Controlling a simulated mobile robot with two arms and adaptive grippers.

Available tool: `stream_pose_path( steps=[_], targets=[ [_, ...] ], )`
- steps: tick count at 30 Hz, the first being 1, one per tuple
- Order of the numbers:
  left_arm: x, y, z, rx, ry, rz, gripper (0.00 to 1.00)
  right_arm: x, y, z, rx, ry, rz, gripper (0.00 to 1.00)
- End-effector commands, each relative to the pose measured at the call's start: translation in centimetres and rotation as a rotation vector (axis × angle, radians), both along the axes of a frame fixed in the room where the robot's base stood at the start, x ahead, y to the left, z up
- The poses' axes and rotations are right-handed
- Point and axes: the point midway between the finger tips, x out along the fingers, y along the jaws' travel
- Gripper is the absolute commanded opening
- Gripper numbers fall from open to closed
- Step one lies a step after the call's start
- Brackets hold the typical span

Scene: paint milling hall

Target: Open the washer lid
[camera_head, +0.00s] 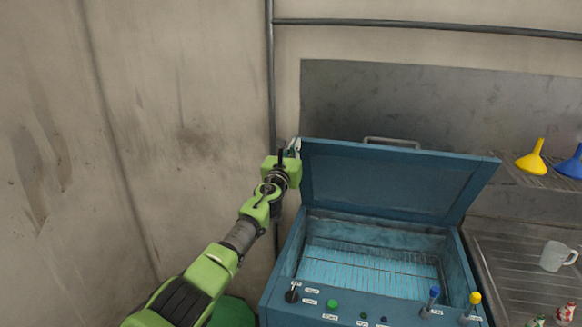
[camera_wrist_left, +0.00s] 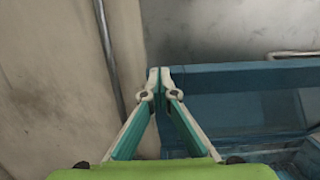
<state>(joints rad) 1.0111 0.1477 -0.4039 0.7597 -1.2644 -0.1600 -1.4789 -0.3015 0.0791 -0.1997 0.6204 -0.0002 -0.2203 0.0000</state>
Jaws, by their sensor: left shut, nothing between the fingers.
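The blue washer (camera_head: 290,270) stands in the middle of the head view. Its lid (camera_head: 390,185) is raised and leans back, with a grey handle (camera_head: 392,142) on its top edge. A wire rack (camera_head: 370,272) shows inside the open tub. My left gripper (camera_head: 295,146) is shut and empty at the upper left corner of the lid. In the left wrist view its fingertips (camera_wrist_left: 160,72) meet in front of the lid's left end (camera_wrist_left: 235,80); I cannot tell whether they touch it. My right gripper is not in view.
A metal draining counter (camera_head: 515,270) to the right holds a white mug (camera_head: 558,256) and small bottles (camera_head: 565,312). A yellow funnel (camera_head: 532,160) and a blue funnel (camera_head: 571,163) sit on a rack behind it. A wall pipe (camera_head: 271,80) runs close behind my left gripper.

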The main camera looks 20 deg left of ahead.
Motion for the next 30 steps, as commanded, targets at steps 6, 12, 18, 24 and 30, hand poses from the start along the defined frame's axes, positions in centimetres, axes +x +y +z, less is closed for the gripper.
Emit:
stream_pose_path(
  steps=[6,12,18,24,30],
  targets=[
    [1.2,0.1,0.9,0.001,-0.001,0.001,0.0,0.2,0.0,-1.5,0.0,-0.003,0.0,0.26],
    [1.3,0.1,1.1,0.0,0.0,0.002,0.0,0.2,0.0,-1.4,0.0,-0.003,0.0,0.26],
    [1.3,0.1,1.1,0.001,0.0,0.002,0.0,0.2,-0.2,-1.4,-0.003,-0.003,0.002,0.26],
    [1.3,0.2,1.7,-0.001,-0.004,0.004,0.0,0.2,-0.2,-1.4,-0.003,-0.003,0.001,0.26],
    [1.3,0.3,2.9,0.0,-0.006,0.004,0.0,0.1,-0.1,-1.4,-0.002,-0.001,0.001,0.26]
  ],
)
